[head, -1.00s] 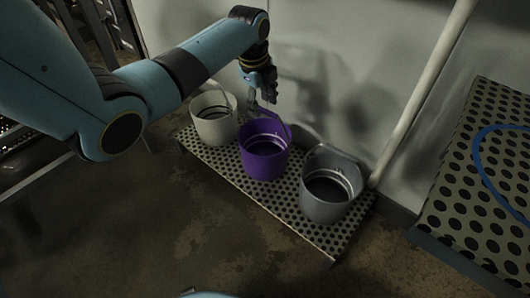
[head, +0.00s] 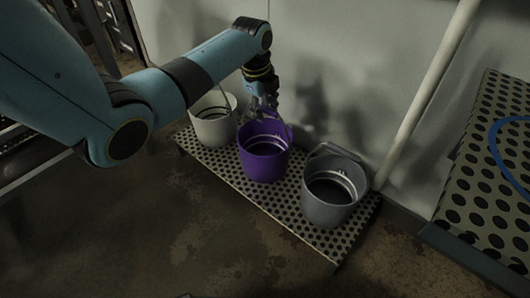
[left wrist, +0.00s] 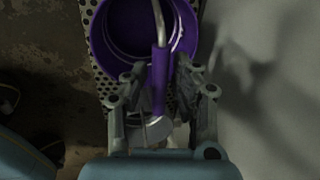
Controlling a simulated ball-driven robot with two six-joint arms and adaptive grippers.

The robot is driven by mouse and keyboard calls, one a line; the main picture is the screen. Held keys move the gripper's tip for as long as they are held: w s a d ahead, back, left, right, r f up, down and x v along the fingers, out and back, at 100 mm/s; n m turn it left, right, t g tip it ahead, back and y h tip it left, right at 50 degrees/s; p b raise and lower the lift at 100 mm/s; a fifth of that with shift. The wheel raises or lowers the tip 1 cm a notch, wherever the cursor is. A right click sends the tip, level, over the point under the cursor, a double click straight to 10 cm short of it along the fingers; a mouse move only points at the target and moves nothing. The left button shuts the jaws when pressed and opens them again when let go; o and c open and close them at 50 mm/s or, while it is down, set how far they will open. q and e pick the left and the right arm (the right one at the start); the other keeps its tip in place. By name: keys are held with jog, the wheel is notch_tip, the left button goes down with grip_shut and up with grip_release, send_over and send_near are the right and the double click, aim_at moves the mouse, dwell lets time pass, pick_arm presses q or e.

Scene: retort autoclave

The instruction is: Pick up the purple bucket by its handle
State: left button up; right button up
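The purple bucket (head: 264,163) stands in the middle of a row of three on a low perforated platform. Its handle stands up at the wall side; in the left wrist view the handle's purple grip (left wrist: 159,82) runs between my fingers. My left gripper (head: 264,112) is over the bucket's back rim, and the fingers hide part of the handle. In the left wrist view the left gripper (left wrist: 160,70) is open, with a finger on each side of the grip and gaps showing. My right gripper is not in view.
A white bucket (head: 212,130) stands left of the purple one and a grey bucket (head: 328,206) right of it, both close by on the perforated platform (head: 262,204). A wall is right behind. A perforated table (head: 480,200) with a blue hose (head: 497,150) is at right.

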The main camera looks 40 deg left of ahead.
pick_arm(q)
grip_shut()
jog(key=shift+r, duration=0.1)
dwell(0.5)
